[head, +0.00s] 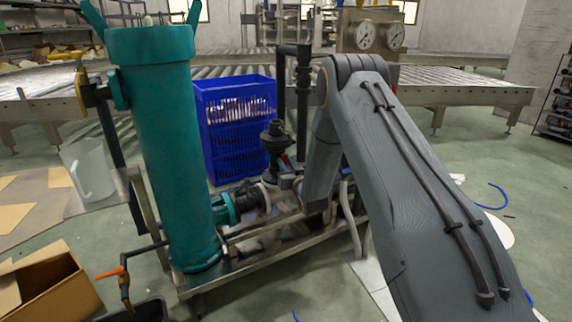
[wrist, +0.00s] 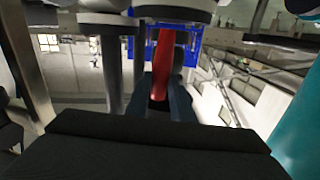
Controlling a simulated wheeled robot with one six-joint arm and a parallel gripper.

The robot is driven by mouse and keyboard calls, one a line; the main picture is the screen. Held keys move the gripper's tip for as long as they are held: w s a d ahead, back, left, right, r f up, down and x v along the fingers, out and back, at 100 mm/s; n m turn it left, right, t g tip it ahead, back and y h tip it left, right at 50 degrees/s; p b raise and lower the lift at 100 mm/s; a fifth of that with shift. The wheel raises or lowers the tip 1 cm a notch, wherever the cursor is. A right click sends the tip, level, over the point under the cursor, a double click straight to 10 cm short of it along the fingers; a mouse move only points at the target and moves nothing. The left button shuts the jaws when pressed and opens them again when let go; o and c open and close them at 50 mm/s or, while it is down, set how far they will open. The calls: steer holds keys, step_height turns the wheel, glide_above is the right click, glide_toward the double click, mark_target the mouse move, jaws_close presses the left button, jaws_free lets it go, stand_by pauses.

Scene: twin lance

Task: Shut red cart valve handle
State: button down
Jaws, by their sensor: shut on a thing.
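A red handle (wrist: 162,62) shows in the wrist view, running up from between the dark fingers of my gripper (wrist: 160,98). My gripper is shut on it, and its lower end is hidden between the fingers. There, my gripper and the held handle are hidden by the arm and the pipes. A separate orange-red lever (head: 110,272) sits on a thin pipe at the cart's lower left, away from my arm.
A tall teal tank (head: 165,150) stands on the cart's left side. A black vertical pipe (head: 303,95) and pump parts crowd the space beside my arm. A blue crate (head: 208,110) stands behind. A cardboard box (head: 60,290) lies at front left. Floor at right is mostly clear.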

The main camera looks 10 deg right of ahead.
steer(key=shift+w+d+f+m+g+y+p, duration=0.1)
steer(key=shift+d+f+m+g+y+p, duration=0.3)
steer(key=shift+m+p, duration=1.45)
steer(key=shift+w+d+f+m+g+y+p, duration=0.2)
steer(key=shift+d+m+g+y+p, duration=0.3)
steer(key=shift+m, duration=2.65)
steer(key=shift+w+d+f+m+g+y+p, duration=0.1)
steer(key=shift+d+f+m+g+y+p, duration=0.3)
steer(key=shift+m+p, duration=1.45)
steer(key=shift+m+b, duration=0.7)
steer(key=shift+m, duration=0.05)
steer(key=c, duration=1.5)
jaws_free()
steer(key=shift+c, duration=0.2)
steer(key=p+v, duration=0.2)
steer(key=v, duration=0.6)
steer(key=shift+w, duration=0.1)
